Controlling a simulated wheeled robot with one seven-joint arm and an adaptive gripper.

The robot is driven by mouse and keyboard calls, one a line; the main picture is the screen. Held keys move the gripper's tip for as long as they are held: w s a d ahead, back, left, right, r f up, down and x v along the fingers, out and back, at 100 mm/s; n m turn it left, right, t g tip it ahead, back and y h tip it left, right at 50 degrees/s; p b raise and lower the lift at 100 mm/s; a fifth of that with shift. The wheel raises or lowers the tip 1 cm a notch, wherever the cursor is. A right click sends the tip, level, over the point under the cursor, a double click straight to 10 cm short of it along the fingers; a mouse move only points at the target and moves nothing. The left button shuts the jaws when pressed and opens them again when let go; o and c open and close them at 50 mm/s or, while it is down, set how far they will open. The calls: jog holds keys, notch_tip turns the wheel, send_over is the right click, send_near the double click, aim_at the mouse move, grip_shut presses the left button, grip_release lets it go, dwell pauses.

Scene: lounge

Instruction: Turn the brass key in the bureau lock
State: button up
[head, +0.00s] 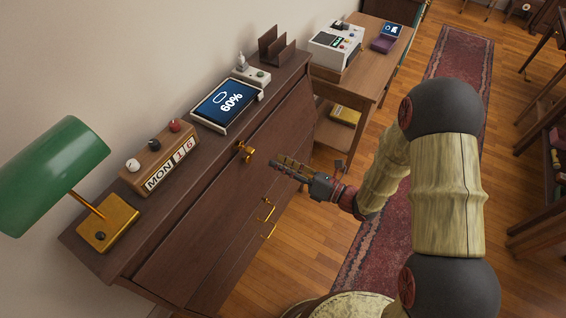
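The bureau (190,245) is dark brown wood with a sloping front, and it stands against the wall on the left. The brass key (245,152) sits at the upper edge of its front, small in the head view. I cannot make out the exact angle of its bow. My gripper (278,164) is in front of the bureau, just right of the key and slightly lower in the picture. Its fingers point left towards the bureau and look apart from the key. I see nothing held, but the finger gap is too small to judge.
Brass handles (266,209) stick out lower on the bureau front. On its top stand a green lamp (60,170), a calendar block (160,160), a tablet (228,103) and a letter rack (276,46). A side table (385,62) stands beyond. A red runner (462,75) covers the floor.

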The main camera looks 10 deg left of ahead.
aim_at(254, 153)
jog(key=shift+b+x, duration=0.4)
jog(key=shift+x, duration=2.1)
jog(key=shift+p, duration=0.4)
jog(key=m+p, duration=0.3)
jog(key=shift+r+m+p, duration=0.1)
jog(key=shift+m+p, duration=0.2)
jog(key=m+p, duration=0.6)
jog(key=shift+s, duration=0.2)
jog(key=shift+w+a+f, duration=0.2)
jog(key=shift+w+a, duration=0.05)
jog(key=shift+a, duration=0.4)
jog(key=shift+x, duration=2.35)
jog(key=shift+c, duration=0.9)
